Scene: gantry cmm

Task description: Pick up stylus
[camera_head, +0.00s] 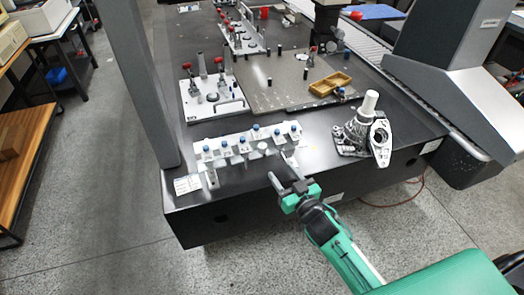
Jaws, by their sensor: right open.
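A white rack (228,160) stands near the front edge of the dark table. It holds several small pieces with blue tops, which look like styli; one stylus (277,134) sits towards its right end. They are too small to make out in detail. My right gripper (281,168) reaches in from the lower right, at the table's front edge. Its two fingers are apart, pointing at the right end of the rack, with nothing seen between them. Whether a finger touches the rack, I cannot tell. My left gripper is not in view.
A metal casting (361,132) stands right of the rack. Behind are a white fixture plate (213,104) with red-handled clamps and a grey plate (290,88) bearing a yellow tray (329,84). A grey gantry column (140,75) rises at left, another (455,60) at right.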

